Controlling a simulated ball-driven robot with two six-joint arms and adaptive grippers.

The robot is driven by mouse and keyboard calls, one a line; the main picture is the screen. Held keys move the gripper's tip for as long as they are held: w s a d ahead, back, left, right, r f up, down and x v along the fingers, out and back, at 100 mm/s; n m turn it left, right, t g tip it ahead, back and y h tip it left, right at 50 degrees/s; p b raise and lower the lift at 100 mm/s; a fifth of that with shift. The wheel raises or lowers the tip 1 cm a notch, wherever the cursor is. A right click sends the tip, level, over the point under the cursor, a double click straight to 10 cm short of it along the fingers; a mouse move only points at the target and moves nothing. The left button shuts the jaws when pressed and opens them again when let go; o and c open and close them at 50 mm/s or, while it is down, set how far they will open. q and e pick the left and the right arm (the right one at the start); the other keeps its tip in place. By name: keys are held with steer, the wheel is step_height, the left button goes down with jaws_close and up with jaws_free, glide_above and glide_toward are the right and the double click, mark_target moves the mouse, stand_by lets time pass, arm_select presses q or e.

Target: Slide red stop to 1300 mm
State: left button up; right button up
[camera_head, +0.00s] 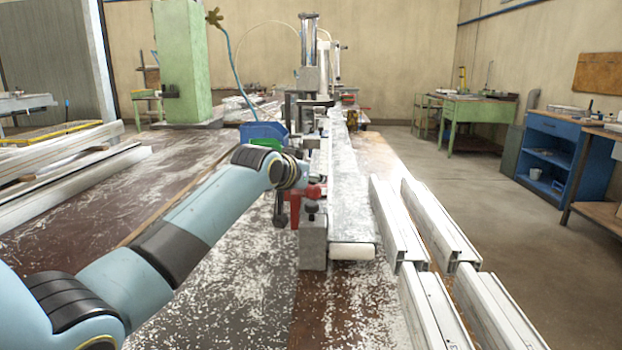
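The red stop (313,191) shows near the close end of the bench rail, above a grey metal block (312,240). My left arm reaches in from the left, and its wrist hides part of the red piece. My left gripper (281,212) is at the stop, a dark part hanging just left of the red. Whether its fingers touch or close on the stop cannot be seen. A pale rail (350,205) runs away from me to the right of the stop. No scale marks are readable. My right gripper is out of view.
White profiles (437,222) lie in rows right of the rail. A clamp column (309,75) stands farther along the rail. Blue (262,132) and green (266,144) bins are behind my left wrist. Pale shavings cover the bench. Open floor lies at the right.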

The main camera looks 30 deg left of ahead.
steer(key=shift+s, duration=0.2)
arm_select(q)
jaws_close()
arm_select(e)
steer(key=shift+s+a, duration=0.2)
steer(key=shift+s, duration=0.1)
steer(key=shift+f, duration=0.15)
arm_select(q)
steer(key=w+a+b, duration=0.1)
steer(key=w+b, duration=0.1)
steer(key=w, duration=0.1)
steer(key=w+a+b, duration=0.1)
steer(key=w+b, duration=0.1)
steer(key=w+a+b, duration=0.2)
steer(key=w, duration=0.1)
steer(key=shift+w+a+f, duration=0.1)
steer(key=shift+w+f, duration=0.05)
steer(key=shift+w, duration=0.15)
steer(key=shift+w+r, duration=0.2)
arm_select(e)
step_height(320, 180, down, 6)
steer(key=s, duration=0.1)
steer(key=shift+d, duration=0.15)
arm_select(q)
jaws_free()
